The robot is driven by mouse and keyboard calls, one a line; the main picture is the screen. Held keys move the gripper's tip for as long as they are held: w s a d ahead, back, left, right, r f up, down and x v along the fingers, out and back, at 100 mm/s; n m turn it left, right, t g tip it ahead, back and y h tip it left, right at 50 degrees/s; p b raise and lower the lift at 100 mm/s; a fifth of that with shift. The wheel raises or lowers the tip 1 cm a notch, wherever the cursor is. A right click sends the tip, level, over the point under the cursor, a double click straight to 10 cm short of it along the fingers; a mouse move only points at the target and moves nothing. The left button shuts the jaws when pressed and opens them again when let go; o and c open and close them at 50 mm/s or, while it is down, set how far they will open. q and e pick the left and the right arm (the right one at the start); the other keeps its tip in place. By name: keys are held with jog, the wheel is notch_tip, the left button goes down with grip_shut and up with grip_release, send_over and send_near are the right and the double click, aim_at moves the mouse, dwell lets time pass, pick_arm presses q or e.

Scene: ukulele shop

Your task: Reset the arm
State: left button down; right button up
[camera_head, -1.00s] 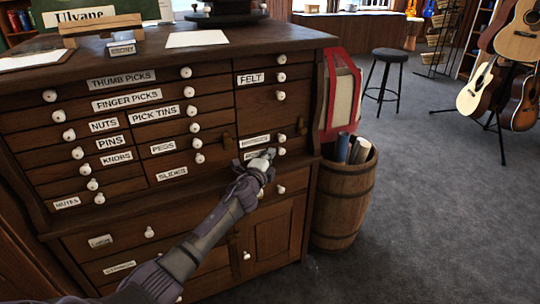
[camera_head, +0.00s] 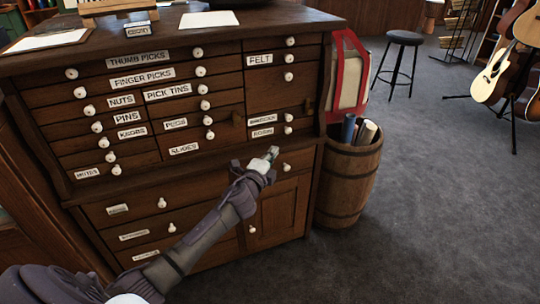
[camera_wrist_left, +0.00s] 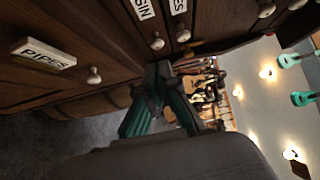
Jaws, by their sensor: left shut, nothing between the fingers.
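My left arm reaches in from the lower left in the head view. Its gripper (camera_head: 271,154) is in front of the wooden drawer cabinet (camera_head: 222,190), just below the small drawer labelled rosin (camera_head: 262,133). The left gripper also shows in the left wrist view (camera_wrist_left: 158,72), where its fingers are closed together with nothing between them. The white knobs of the lower right drawers are close to the gripper; I cannot tell whether it touches the cabinet front. All the drawers I see look closed. My right gripper is in neither view.
A wooden barrel (camera_head: 347,185) with rolled tubes stands right of the cabinet, beside a red-framed holder (camera_head: 350,72). The grey carpet (camera_head: 440,210) is clear at the right.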

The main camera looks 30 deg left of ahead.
pick_arm(q)
jog(key=shift+s, duration=1)
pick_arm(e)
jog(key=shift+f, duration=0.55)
